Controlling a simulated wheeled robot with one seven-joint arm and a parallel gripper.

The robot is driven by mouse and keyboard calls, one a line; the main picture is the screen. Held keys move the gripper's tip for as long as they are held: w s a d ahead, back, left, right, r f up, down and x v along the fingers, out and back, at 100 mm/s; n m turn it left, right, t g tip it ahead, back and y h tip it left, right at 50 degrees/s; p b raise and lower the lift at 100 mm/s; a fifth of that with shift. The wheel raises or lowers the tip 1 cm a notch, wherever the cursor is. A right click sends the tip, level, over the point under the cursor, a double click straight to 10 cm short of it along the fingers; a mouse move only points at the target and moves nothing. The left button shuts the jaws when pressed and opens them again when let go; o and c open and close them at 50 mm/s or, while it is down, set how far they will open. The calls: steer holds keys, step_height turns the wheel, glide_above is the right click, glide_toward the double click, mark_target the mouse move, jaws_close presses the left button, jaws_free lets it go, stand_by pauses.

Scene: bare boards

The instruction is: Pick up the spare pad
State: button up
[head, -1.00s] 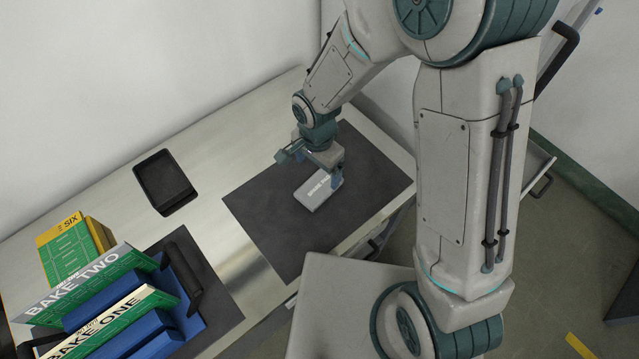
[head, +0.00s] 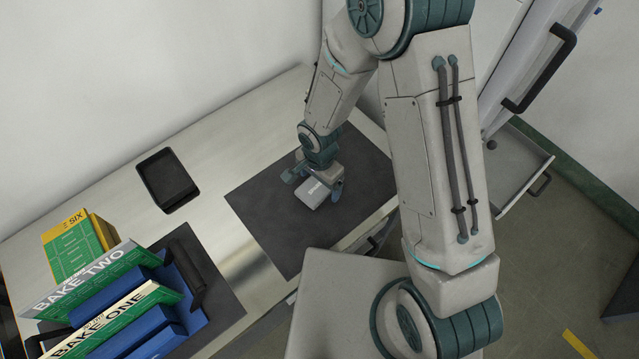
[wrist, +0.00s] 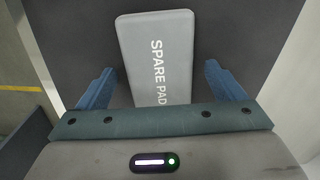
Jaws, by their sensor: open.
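The spare pad (head: 313,192) is a light grey flat block lying on the dark mat (head: 268,222) on the metal bench. In the wrist view the spare pad (wrist: 157,50) shows its printed label, and its near end reaches in between my fingers. My gripper (head: 312,185) is directly over the pad, pointing down. In the wrist view my gripper (wrist: 160,85) is open, with one blue finger on each side of the pad and a gap on both sides. The gripper's palm hides the near end of the pad.
A black tray (head: 167,180) lies on the bench to the left. At the lower left, a blue rack (head: 190,317) holds boxes labelled BAKE ONE (head: 125,318) and BAKE TWO (head: 92,281). A yellow and green SIX box (head: 75,247) stands behind. Bare bench lies between the mats.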

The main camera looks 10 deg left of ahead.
steer(key=c, duration=1.1)
steer(key=shift+o, duration=0.2)
steer(key=shift+r, duration=0.15)
